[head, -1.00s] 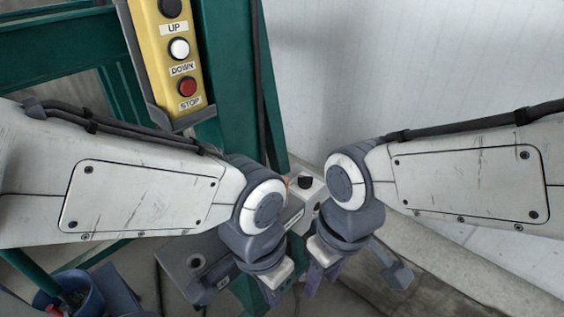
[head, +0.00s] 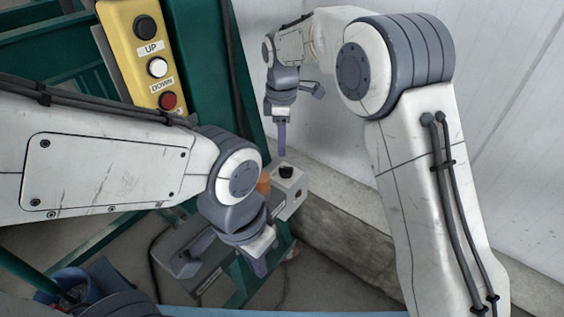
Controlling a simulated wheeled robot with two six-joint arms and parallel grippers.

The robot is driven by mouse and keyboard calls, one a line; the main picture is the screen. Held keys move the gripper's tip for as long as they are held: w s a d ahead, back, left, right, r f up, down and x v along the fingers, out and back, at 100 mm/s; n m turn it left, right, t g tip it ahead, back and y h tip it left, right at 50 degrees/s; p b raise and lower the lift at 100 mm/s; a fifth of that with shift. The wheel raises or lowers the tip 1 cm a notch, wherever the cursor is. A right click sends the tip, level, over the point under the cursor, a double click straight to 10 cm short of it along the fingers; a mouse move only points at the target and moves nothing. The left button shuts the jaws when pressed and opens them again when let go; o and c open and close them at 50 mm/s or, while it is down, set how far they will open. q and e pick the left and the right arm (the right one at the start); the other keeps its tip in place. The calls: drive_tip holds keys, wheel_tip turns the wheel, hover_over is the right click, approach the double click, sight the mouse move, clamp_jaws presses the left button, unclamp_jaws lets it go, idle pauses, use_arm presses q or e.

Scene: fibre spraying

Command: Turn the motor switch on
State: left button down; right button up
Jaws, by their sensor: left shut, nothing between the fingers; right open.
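A small light-grey control box (head: 296,192) with a black round knob (head: 286,172) on top stands low beside the green frame; the knob looks like the motor switch, though I cannot read its setting. My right gripper (head: 282,140) points down just above the knob, open, seen edge-on with a small visual gap to it. My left gripper (head: 260,266) is shut and empty, lower and nearer, beside the box. An orange part (head: 263,184) of the box is partly hidden behind my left wrist.
A yellow panel (head: 128,50) with UP, DOWN and a red button hangs on the green frame (head: 200,80). A grey machine housing (head: 190,240) lies below. A blue bucket (head: 75,285) stands at lower left. A pale wall (head: 500,60) and concrete ledge (head: 345,235) bound the right.

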sight(282, 168)
wheel_tip(282, 168, down, 8)
drive_tip(key=shift+f, duration=0.1)
idle(0.4)
clamp_jaws()
